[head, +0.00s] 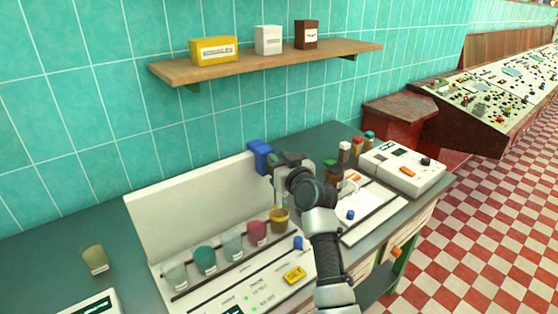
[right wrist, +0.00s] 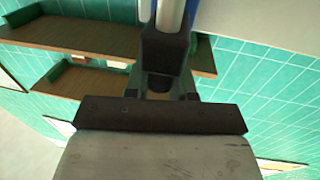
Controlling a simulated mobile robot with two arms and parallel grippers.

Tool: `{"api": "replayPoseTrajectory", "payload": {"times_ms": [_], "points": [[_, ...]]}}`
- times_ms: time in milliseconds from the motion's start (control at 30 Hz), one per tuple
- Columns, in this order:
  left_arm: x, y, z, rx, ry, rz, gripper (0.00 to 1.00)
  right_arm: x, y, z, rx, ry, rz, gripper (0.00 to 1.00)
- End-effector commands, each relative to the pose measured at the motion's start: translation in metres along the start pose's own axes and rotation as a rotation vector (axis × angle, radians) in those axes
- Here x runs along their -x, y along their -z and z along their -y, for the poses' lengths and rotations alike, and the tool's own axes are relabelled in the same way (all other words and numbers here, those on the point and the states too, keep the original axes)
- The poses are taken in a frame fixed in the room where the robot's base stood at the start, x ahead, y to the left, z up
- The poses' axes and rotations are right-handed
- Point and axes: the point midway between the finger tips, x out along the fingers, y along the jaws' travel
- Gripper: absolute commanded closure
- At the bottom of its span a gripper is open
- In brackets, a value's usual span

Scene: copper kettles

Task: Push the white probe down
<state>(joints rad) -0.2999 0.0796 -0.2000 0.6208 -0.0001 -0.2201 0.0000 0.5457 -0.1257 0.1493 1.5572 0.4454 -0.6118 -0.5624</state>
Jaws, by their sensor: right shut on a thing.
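The white probe (head: 279,191) hangs upright above the amber cup (head: 279,219) at the right end of a row of cups, partly hidden by my right gripper. My right gripper (head: 284,163) is beside a blue block (head: 261,157) at the upper right edge of the white back panel. In the right wrist view a pale rod (right wrist: 170,14), apparently the probe, runs up from the dark jaws (right wrist: 166,60), which are shut on it. Whether the probe's tip touches the cup's contents is hidden. My left gripper is not in view.
Green, pale and red cups (head: 205,259) stand in the white tester's row. A loose olive cup (head: 95,259) is at left on the dark counter. A white device (head: 403,168) and small bottles (head: 357,146) stand right of my arm. A wooden shelf (head: 270,66) hangs above.

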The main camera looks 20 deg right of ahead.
Motion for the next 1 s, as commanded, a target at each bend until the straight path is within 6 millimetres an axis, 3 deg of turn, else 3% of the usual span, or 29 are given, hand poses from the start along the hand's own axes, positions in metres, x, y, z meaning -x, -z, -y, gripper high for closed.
{"api": "replayPoseTrajectory", "payload": {"times_ms": [233, 400, 800, 833, 1000], "points": [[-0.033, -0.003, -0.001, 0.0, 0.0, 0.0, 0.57, 0.0, -0.048, 0.0, 0.004, 0.001, 0.003, 1.0], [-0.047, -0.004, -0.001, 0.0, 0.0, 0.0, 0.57, 0.0, -0.071, 0.0, 0.002, 0.0, 0.0, 1.0], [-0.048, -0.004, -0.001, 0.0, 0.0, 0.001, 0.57, 0.0, -0.077, 0.0, 0.0, 0.001, 0.007, 1.0], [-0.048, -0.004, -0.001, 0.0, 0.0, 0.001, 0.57, 0.0, -0.077, 0.0, 0.0, 0.001, 0.007, 0.71], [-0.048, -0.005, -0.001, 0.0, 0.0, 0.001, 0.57, 0.0, -0.077, 0.0, 0.0, 0.0, 0.007, 0.49]]}}
